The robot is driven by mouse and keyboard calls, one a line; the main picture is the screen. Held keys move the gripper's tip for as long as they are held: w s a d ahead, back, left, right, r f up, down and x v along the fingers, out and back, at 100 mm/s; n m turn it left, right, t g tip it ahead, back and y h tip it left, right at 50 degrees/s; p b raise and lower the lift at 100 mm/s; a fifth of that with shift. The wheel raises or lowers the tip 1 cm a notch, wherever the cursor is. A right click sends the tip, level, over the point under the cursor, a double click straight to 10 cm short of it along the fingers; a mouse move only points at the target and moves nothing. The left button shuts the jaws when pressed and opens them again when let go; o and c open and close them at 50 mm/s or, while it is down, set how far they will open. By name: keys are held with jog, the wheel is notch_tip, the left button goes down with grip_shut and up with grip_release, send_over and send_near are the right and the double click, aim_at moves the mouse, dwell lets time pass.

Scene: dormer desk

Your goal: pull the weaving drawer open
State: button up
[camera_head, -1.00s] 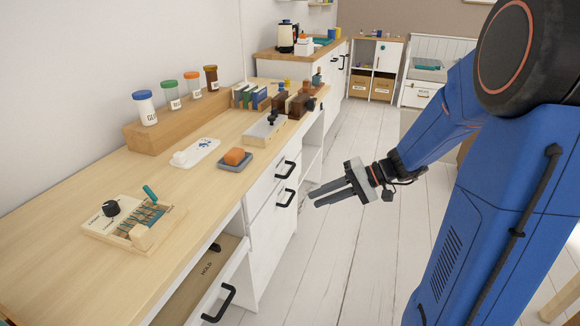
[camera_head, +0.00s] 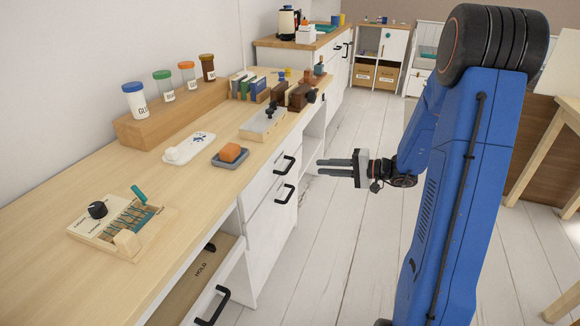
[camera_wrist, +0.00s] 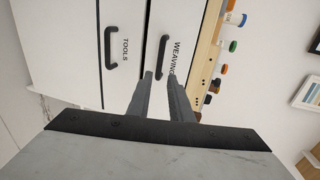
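The weaving drawer (camera_wrist: 180,26) is a white front marked WEAVING, shut, with a dark bar handle (camera_wrist: 162,55). In the head view it is the upper front just below the desk top, with its handle (camera_head: 285,165) facing right. My gripper (camera_head: 319,167) is open and empty, to the right of this handle with a gap between them. Its fingers point left at the drawer. In the wrist view my gripper (camera_wrist: 160,75) has its two fingertips apart, with the weaving handle just ahead, roughly in line with the gap between them.
The tools drawer (camera_wrist: 122,70), marked TOOLS, is shut below the weaving drawer. A lower drawer (camera_head: 232,270) at the left stands pulled out. The desk top (camera_head: 110,185) holds a small loom (camera_head: 125,225), an orange block (camera_head: 230,152) and jars. The floor right of the drawers is clear.

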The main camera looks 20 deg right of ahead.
aim_at(290, 164)
jog(key=x, duration=1.3)
jog(key=shift+w+a+f, duration=0.1)
jog(key=shift+w+a, duration=0.1)
jog(key=shift+a, duration=0.15)
grip_shut()
